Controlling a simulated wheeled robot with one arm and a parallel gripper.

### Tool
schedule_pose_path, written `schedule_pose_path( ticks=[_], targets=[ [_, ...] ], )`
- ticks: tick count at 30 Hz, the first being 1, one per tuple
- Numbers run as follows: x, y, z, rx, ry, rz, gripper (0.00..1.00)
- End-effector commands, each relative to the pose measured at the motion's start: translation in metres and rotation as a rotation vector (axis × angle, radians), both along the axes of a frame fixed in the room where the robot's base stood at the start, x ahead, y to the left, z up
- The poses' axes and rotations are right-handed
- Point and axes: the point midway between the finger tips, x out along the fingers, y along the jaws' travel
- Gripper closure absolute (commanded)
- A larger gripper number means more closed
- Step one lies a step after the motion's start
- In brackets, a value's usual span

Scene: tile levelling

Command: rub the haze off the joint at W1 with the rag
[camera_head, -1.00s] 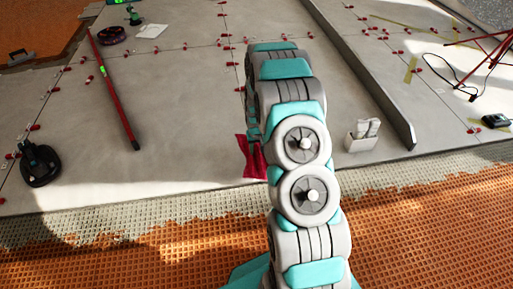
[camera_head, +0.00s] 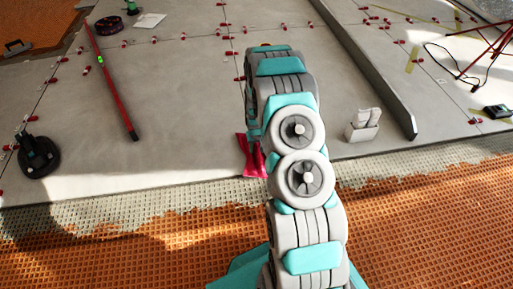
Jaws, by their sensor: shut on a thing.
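A red rag (camera_head: 249,156) shows beside my arm, close to the near edge of the grey tiles. My arm covers its right side. My gripper (camera_head: 254,133) is mostly hidden behind my arm links, just above the rag. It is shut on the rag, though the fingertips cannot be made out. Whether the rag touches the tile is unclear. The grey tiled floor (camera_head: 190,110) has thin joints lined with red clips. No W1 label is readable, and no haze can be made out on a joint.
A long red level (camera_head: 112,85) lies at left, near a black suction lifter (camera_head: 38,157). A white box (camera_head: 360,130) and a long grey bar (camera_head: 385,85) are at right. Red stand legs (camera_head: 484,55) and a cable are far right. Orange matting (camera_head: 130,255) lies in front.

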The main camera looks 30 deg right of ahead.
Motion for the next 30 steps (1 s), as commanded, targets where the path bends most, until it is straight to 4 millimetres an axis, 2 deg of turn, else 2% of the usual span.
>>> schedule_pose_path(
  ticks=[30],
  targets=[
    [-0.0009, 0.0004, -0.0071, 0.000, 0.001, 0.000, 1.00]
  ],
)
